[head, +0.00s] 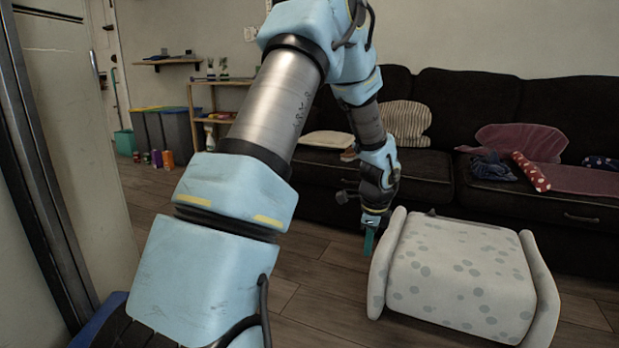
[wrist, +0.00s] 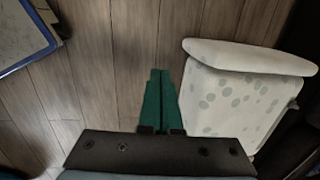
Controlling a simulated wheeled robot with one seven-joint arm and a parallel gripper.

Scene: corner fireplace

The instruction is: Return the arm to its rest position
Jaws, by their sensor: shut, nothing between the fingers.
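My light blue and grey arm reaches up and across the head view, with its end bent down toward the floor. My gripper (head: 369,241) hangs just left of a white dotted padded seat, above the wooden floor. In the wrist view the two green fingers of my gripper (wrist: 160,74) lie together, pointing away over bare floorboards. It is shut with nothing between the fingers.
The dotted seat (head: 460,275) stands right of my gripper; it also shows in the wrist view (wrist: 235,100). A dark sofa (head: 470,105) with cushions and cloths runs behind. Bins (head: 183,135) and a wooden shelf (head: 228,90) stand at the back left. A pale panel (head: 75,120) is at the left.

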